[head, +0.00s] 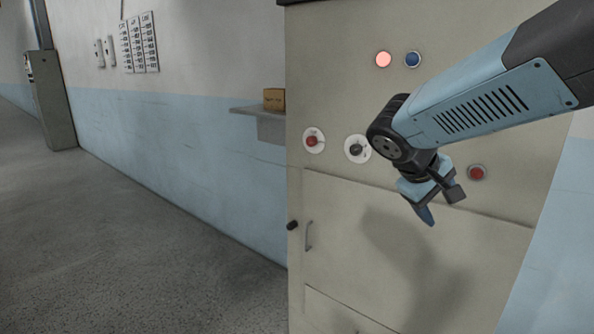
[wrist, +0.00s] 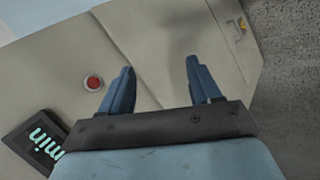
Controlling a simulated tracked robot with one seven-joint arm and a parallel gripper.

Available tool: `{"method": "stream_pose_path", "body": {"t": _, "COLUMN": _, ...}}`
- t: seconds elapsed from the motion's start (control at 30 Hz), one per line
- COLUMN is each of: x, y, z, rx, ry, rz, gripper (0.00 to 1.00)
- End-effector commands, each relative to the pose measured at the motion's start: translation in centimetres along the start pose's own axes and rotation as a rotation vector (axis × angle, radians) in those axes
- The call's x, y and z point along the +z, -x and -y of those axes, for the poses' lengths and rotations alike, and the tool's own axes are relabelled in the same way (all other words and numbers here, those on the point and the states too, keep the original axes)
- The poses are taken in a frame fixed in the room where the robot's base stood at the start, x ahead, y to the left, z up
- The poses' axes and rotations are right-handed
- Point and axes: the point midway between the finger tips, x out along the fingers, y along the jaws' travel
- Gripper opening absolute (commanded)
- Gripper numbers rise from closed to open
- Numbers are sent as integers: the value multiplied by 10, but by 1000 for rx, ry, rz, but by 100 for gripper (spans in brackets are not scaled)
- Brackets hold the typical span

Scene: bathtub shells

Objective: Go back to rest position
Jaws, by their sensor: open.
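My gripper (head: 426,218) hangs in front of the beige cabinet (head: 350,240), at the end of my blue arm that reaches in from the upper right. Its fingers point downward. In the wrist view my gripper (wrist: 158,75) has its two blue fingers spread apart, with nothing between them. The gripper appears to be off the cabinet front, and its shadow falls on the lower panel. A red button (head: 477,173) is just right of the gripper; a red button also shows left of the fingers in the wrist view (wrist: 93,83).
The cabinet carries a lit pinkish lamp (head: 383,59), a blue button (head: 413,59), a red knob (head: 312,141), a black knob (head: 357,149) and a door handle (head: 309,235). A small box (head: 274,99) sits on a wall shelf (head: 258,112).

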Motion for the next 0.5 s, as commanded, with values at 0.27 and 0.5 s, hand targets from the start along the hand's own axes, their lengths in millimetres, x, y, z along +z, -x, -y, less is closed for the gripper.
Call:
{"method": "stream_pose_path", "body": {"t": 0.27, "x": 56, "y": 21, "z": 25, "rx": -294, "ry": -247, "rz": -100, "gripper": 63}}
{"method": "stream_pose_path", "body": {"t": 0.5, "x": 77, "y": 46, "z": 45, "rx": -483, "ry": -429, "rz": -230, "gripper": 63}}
